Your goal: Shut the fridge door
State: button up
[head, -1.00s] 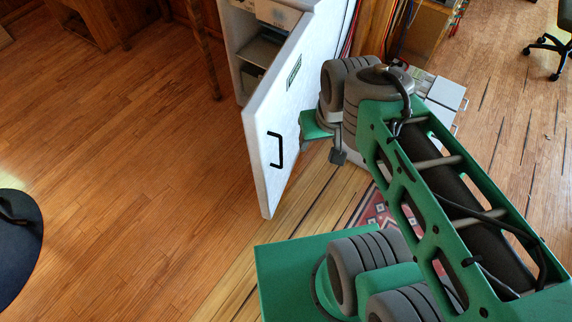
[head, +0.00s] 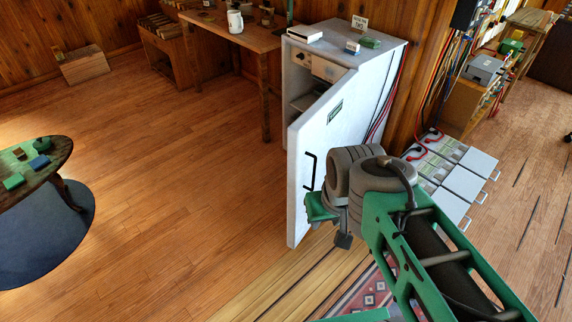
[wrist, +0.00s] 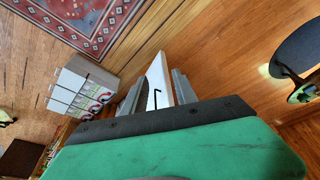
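The white fridge (head: 378,62) stands against the wood wall in the head view. Its white door (head: 325,140) hangs ajar, swung out toward me, with part of the shelved inside showing behind it. A black handle (head: 310,171) is on the door's outer face near the free edge. My gripper (wrist: 158,88) is on the outer side of the door close to the handle; its fingertips are hidden in the head view. In the wrist view its grey fingers are spread, with the door (wrist: 160,70) and handle (wrist: 155,97) seen between them. I cannot tell whether they touch the door.
Small items, including a green box (head: 370,42), lie on the fridge top. A wooden table (head: 235,35) stands left of the fridge. A round table (head: 55,155) is at the far left. Batteries (head: 465,182) sit on the floor at right. The floor left of the door is clear.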

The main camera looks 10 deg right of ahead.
aim_at(325, 124)
jog(key=u, duration=0.45)
jog(key=i, duration=1.1)
jog(key=u, duration=0.05)
